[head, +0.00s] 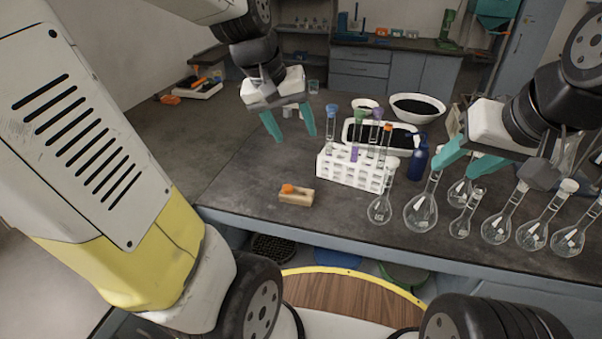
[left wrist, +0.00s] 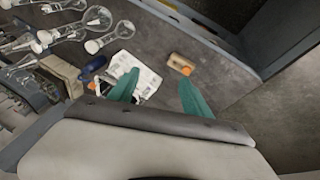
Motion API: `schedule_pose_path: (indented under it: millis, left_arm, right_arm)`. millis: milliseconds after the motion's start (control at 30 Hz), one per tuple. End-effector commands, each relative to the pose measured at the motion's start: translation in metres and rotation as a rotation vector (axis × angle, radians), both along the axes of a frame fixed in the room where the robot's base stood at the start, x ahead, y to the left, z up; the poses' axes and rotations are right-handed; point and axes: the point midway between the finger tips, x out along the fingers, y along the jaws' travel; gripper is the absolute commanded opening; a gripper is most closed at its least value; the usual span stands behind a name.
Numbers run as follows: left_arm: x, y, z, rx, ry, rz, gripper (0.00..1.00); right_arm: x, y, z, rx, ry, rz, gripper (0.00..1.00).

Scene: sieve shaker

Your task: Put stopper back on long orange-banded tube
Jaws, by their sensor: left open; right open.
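An orange stopper (head: 288,188) sits on a small wooden block (head: 298,197) at the front of the bench, left of the white rack (head: 345,173). Both stopper (left wrist: 186,70) and block (left wrist: 178,59) show in the left wrist view. A tube with an orange band near its top (head: 386,140) stands upright at the rack's right end; its mouth is too small to make out. My left gripper (head: 290,130) is open and empty, above the bench behind and left of the rack. My right gripper (head: 465,160) is open and empty, above the glass flasks at right.
Other tubes with blue (head: 332,110), green and purple colours stand in the rack. A dark blue bottle (head: 417,160) is just right of it. Several glass flasks (head: 420,212) crowd the front right. A white bowl (head: 418,106) stands behind. The bench left of the block is clear.

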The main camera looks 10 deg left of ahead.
Motion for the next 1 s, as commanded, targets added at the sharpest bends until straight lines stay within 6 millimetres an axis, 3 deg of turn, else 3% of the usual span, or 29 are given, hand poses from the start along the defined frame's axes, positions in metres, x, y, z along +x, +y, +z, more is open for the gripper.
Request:
schedule_pose_path:
  millis: [200, 500, 733, 1000]
  left_arm:
    - [0.055, 0.013, -0.047, -0.003, 0.141, 0.118, 0.57]
    - [0.114, 0.038, -0.13, 0.061, 0.297, 0.279, 0.57]
    - [0.138, 0.054, -0.181, 0.125, 0.365, 0.364, 0.57]
    - [0.146, 0.061, -0.2, 0.154, 0.384, 0.393, 0.57]
  right_arm:
    - [0.0, 0.0, 0.0, 0.0, 0.0, 0.0, 0.45]
    - [0.0, 0.0, 0.0, 0.0, 0.0, 0.0, 0.45]
    - [0.0, 0.0, 0.0, 0.0, 0.0, 0.0, 0.45]
    - [0.0, 0.0, 0.0, 0.0, 0.0, 0.0, 0.45]
